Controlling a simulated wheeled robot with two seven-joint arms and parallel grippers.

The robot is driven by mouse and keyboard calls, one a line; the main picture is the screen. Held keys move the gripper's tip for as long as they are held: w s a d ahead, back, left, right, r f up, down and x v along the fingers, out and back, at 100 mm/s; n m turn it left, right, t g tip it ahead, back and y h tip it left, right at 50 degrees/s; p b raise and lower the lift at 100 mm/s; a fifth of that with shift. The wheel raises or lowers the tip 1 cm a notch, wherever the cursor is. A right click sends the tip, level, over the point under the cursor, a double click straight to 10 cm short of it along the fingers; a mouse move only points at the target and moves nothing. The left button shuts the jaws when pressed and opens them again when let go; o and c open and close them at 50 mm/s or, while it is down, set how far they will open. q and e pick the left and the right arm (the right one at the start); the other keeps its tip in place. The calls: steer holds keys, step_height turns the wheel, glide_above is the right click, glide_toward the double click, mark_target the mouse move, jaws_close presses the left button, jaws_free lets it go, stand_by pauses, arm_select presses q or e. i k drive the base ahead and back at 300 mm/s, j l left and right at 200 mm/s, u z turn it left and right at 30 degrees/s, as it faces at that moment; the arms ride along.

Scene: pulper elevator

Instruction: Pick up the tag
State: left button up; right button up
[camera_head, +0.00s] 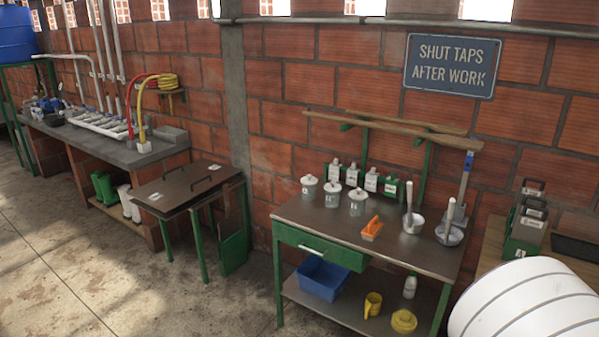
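I cannot tell for sure which thing is the tag. A small white card-like piece (155,197) lies on the near left part of the dark brown top of a low green-legged table (190,184); it is too small to read. Other small white labels show on the lidded pots (333,190) and on the white bottles (371,180) at the back of the green workbench (300,218). Neither of my grippers is in view.
On the workbench are an orange-handled brush (372,228), a mortar (413,222) and a metal stand (452,225). A blue bin (323,279) sits on its lower shelf. A large white rounded shape (530,303) fills the lower right. The concrete floor (90,270) at left is clear.

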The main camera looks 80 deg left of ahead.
mark_target(334, 167)
steer(key=l+u, duration=0.15)
steer(key=u, duration=2.55)
steer(key=i+j+u, duration=0.35)
steer(key=i, duration=0.2)
steer(key=i+u, duration=0.35)
steer(key=i, duration=0.25)
steer(key=i+j+z, duration=0.1)
steer(key=i, duration=0.5)
steer(key=i+j+z, duration=0.1)
steer(key=i, duration=0.5)
steer(key=i+j, duration=0.2)
steer(key=i, duration=0.4)
steer(key=l+z, duration=0.05)
